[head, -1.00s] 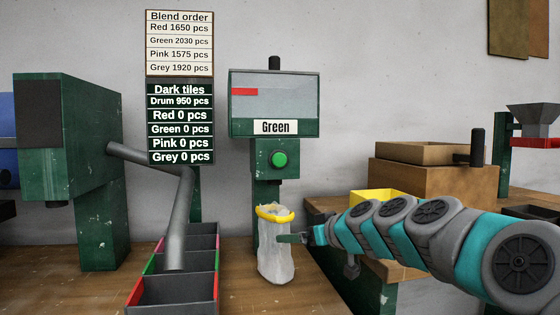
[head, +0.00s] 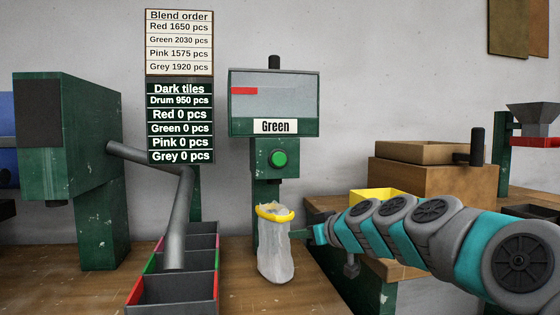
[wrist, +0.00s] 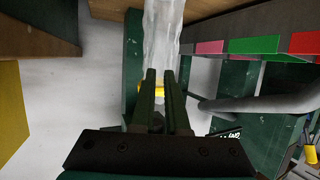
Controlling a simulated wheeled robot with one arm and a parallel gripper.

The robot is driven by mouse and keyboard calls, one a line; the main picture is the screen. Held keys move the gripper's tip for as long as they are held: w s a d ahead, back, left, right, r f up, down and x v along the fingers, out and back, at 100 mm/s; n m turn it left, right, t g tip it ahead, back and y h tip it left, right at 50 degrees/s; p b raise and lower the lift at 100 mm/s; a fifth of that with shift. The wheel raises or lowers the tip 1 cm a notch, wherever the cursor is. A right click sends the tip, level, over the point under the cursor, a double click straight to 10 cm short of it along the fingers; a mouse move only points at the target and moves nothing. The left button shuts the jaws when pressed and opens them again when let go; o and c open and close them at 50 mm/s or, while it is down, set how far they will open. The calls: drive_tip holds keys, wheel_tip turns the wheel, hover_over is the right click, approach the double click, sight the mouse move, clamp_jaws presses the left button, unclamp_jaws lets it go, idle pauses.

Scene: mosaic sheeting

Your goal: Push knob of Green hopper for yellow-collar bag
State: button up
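The Green hopper (head: 275,105) has a grey window with a red bar and a "Green" label. Its round green knob (head: 279,159) sits on the front of the green post below. The yellow-collar bag (head: 275,255), pale and translucent, stands upright on the bench under the knob. Its yellow collar (head: 275,215) faces up; its contents cannot be told. My gripper (head: 298,235) is just right of the bag, level with its upper part and below the knob. In the wrist view my gripper (wrist: 159,75) shows two separated fingers, with the bag (wrist: 163,35) beyond them.
A sign (head: 180,85) lists the blend order and zero counts. A pipe (head: 180,215) comes down over divided bins (head: 170,292) left of the bag. A yellow box (head: 375,195) and a wooden block with a tray (head: 425,153) stand at the right, behind my arm.

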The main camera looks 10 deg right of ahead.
clamp_jaws()
idle(0.6)
